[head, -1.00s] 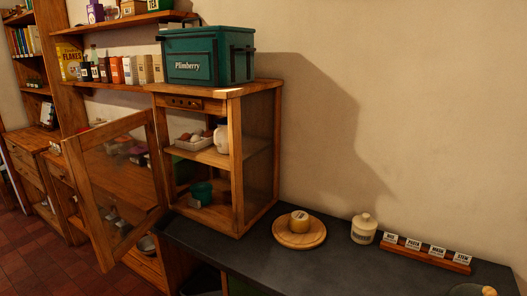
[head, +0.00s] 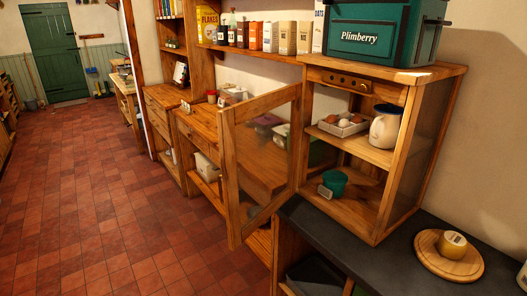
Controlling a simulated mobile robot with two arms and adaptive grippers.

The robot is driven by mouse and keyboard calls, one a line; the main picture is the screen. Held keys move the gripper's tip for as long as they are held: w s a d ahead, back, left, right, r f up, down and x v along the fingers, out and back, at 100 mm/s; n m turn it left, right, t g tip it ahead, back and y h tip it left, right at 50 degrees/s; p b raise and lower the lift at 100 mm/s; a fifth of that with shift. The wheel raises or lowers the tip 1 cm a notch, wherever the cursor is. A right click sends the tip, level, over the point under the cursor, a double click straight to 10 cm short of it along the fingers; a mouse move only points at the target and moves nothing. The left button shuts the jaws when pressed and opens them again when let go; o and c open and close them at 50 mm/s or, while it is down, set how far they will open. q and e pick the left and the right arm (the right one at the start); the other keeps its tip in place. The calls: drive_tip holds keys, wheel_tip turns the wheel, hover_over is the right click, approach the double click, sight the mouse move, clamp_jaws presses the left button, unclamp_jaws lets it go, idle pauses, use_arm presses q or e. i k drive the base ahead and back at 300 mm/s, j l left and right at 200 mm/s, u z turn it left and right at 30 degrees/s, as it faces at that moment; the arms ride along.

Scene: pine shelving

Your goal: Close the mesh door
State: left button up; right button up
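The mesh door (head: 262,165) is a wooden frame with a see-through panel. It hangs from the left side of the small wooden cabinet (head: 387,155) and stands wide open, swung out to the left over the floor side. The cabinet sits on the dark countertop (head: 380,266). Inside it, an egg tray (head: 343,126) and a cream jug (head: 385,127) are on the upper shelf, and a green container (head: 334,182) is at the bottom. Neither of my grippers shows in the head view.
A green Plimberry box (head: 384,40) stands on top of the cabinet. A round board (head: 432,258) with a yellow item lies on the countertop to the right. Wooden shelving and drawers (head: 161,118) line the wall to the left. The red tiled floor (head: 110,195) is clear.

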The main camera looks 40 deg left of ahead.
sight(229, 117)
drive_tip(key=i+j+z, duration=0.15)
drive_tip(key=j, duration=0.65)
drive_tip(key=i+j+z, duration=0.15)
drive_tip(key=j, duration=0.6)
drive_tip(key=j+z, duration=0.1)
drive_tip(key=j, duration=0.7)
